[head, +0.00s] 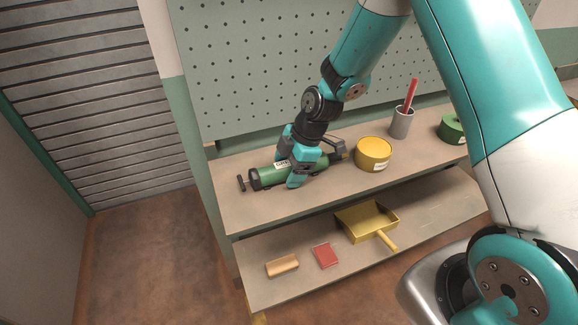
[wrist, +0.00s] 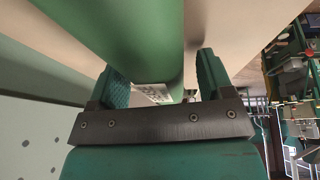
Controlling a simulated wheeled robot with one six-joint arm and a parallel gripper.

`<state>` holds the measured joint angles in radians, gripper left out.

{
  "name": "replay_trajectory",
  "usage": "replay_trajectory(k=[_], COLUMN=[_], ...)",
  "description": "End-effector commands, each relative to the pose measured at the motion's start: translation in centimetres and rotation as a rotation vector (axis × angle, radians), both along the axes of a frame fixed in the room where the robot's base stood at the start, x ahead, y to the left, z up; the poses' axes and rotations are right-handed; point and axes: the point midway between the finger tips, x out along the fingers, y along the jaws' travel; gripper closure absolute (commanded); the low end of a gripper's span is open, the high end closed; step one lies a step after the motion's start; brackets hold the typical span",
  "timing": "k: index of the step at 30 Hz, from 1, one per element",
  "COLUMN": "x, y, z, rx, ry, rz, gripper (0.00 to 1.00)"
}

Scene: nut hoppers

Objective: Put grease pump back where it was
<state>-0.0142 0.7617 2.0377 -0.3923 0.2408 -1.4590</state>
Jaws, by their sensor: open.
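The green grease pump (head: 268,176) lies on its side on the upper shelf, with its black handle end to the left and its metal head to the right. My gripper (head: 292,174) is over the middle of the pump, with its fingers on either side of the barrel. In the wrist view the green barrel (wrist: 140,40), with a white label, runs between the two fingers of the gripper (wrist: 165,85). A gap shows between the barrel and the fingers, so they are open around it. The barrel's underside is hidden in the head view.
On the upper shelf (head: 232,213), a yellow tin (head: 373,153), a grey cup (head: 402,123) with a red stick and a green roll (head: 452,128) stand to the right. The lower shelf holds a yellow dustpan (head: 366,222), a red item (head: 325,256) and an orange block (head: 282,266). A pegboard (head: 250,70) rises behind.

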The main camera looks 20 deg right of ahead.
Motion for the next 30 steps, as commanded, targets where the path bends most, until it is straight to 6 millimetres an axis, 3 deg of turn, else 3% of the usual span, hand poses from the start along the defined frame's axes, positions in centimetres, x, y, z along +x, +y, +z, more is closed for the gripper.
replay_trajectory(k=[5, 16, 23, 26, 30], x=[0.1, -0.5, -0.8, -2.0, -7.0], y=[-0.5, -3.4, -4.3, -3.4, 0.1], z=[1.2, 8.2, 10.9, 12.4, 16.0], rx=[0.001, 0.001, 0.001, 0.005, 0.014], ry=[-0.005, -0.006, -0.002, 0.02, 0.111], rz=[-0.002, -0.003, -0.003, -0.046, -0.232], gripper=[0.26, 0.26, 0.26, 0.26, 0.26])
